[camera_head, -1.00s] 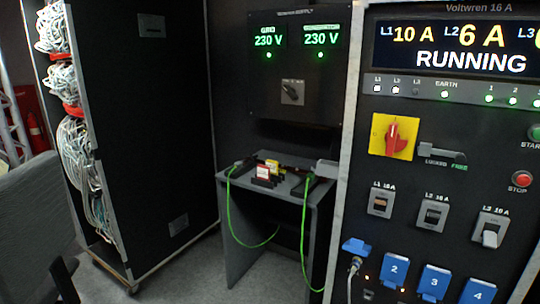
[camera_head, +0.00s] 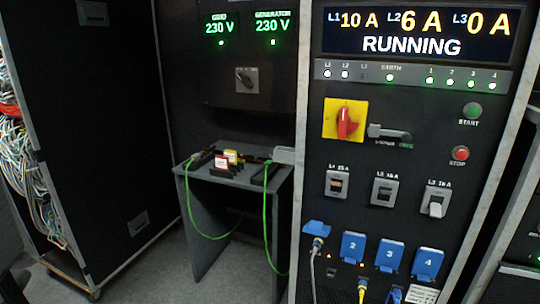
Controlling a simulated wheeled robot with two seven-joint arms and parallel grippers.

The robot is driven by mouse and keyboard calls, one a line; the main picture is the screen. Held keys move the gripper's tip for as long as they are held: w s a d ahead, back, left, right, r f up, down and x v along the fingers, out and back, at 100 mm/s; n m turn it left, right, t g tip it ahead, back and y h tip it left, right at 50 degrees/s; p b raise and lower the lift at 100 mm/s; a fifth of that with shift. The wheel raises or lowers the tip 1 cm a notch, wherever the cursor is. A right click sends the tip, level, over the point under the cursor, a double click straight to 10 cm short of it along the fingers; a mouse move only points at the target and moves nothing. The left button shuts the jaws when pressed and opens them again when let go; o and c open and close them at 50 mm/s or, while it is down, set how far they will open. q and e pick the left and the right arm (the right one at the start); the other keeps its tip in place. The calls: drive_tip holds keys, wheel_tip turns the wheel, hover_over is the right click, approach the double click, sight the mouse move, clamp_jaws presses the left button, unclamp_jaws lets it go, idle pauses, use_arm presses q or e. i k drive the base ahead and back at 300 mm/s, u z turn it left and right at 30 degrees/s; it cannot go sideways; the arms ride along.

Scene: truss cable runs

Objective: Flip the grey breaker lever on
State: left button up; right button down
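The power cabinet (camera_head: 395,100) stands at the right with a row of three breakers. The right breaker, L3, has a light grey lever (camera_head: 436,208) that points down and sticks out from its housing. The left breaker, L1, has a brown lever (camera_head: 337,186). The middle breaker, L2, has a dark lever (camera_head: 384,194). Both of these sit differently from the grey one. The display (camera_head: 414,33) reads L1 10 A, L2 6 A, L3 0 A and RUNNING. Neither of my grippers is in the picture.
A red and yellow rotary switch (camera_head: 346,120) and green and red buttons (camera_head: 461,153) sit above the breakers. Blue sockets (camera_head: 390,256) with plugged cables are below. A small grey table (camera_head: 212,215) with green wires stands left; a dark cable rack (camera_head: 100,140) is beyond it.

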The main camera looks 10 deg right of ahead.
sight(435, 208)
drive_tip(key=z, duration=1.45)
